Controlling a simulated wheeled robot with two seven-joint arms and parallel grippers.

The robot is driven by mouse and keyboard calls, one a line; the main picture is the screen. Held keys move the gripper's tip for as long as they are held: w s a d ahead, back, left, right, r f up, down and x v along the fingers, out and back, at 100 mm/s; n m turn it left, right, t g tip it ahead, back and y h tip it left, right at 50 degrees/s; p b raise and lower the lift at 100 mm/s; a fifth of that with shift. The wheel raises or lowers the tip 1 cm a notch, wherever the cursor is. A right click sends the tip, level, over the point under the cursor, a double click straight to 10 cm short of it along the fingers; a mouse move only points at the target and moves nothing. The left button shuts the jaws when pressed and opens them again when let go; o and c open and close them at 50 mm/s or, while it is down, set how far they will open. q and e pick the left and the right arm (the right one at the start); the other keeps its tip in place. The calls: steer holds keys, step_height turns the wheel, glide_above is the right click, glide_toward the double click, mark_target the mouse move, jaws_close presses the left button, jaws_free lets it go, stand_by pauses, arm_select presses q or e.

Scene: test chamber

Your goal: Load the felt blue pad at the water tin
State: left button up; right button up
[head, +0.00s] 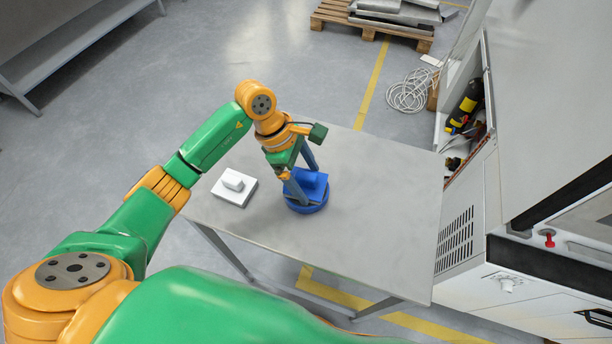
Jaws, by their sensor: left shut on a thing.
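The blue felt pad (315,184) is a square block gripped between the fingers of my left gripper (301,182). The round blue water tin (307,208) stands on the grey table directly below the pad. The pad covers most of the tin's top, so its inside is hidden. I cannot tell whether the pad touches the tin or is just above it. My left gripper points down and is shut on the pad. My right gripper is not in view.
A white square piece (233,198) with a smaller white block (234,181) on it lies left of the tin on the table (370,230). The table's right side is clear. A large grey machine cabinet (470,210) stands along the table's right edge.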

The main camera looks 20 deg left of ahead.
mark_target(306, 175)
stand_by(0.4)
arm_select(q)
step_height(306, 175, up, 7)
steer(key=p, duration=0.4)
steer(key=shift+p, duration=0.4)
